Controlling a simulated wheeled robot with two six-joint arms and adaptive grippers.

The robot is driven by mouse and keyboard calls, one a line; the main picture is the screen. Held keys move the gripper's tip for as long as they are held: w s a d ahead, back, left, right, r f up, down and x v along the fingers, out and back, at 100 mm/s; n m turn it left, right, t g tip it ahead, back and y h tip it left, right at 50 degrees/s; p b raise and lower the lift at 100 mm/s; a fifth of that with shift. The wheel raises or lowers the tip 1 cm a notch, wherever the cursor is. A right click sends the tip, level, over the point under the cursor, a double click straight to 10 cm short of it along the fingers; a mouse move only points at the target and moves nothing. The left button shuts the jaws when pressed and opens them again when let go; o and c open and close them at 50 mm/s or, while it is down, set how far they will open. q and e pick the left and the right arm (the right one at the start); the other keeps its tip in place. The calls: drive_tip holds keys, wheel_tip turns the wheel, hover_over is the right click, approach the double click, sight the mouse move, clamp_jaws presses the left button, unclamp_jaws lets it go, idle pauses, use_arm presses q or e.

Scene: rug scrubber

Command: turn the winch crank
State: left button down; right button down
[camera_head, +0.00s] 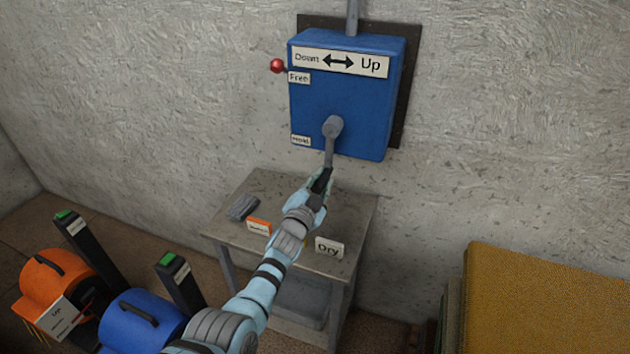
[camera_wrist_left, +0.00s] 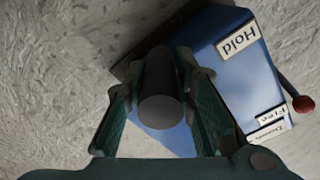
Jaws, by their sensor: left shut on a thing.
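The blue winch box (camera_head: 310,105) is mounted on the wall, with a "Down ↔ Up" label on its upper face. Its grey crank (camera_head: 331,130) hangs downward from a hub low on the front. My left gripper (camera_head: 320,183) is at the crank's lower end and shut on the handle. In the left wrist view the dark round handle (camera_wrist_left: 160,110) sits between the two fingers of my left gripper (camera_wrist_left: 163,105). The blue box (camera_wrist_left: 245,85) shows behind it. My right gripper is not in view.
A red-knobbed lever (camera_head: 277,66) sticks out left of the box beside the "Free" label; "Hold" is lower. A small table (camera_head: 350,205) with a grey cloth-like item (camera_head: 242,208) and a "Dry" sign (camera_head: 329,247) stands below. Orange and blue machines are lower left; a yellow rug (camera_head: 545,305) is right.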

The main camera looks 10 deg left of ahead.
use_arm(q)
drive_tip(key=shift+d, duration=0.1)
idle(0.3)
drive_tip(key=c, duration=1.3)
unclamp_jaws()
drive_tip(key=shift+d, duration=0.1)
drive_tip(key=shift+c, duration=0.2)
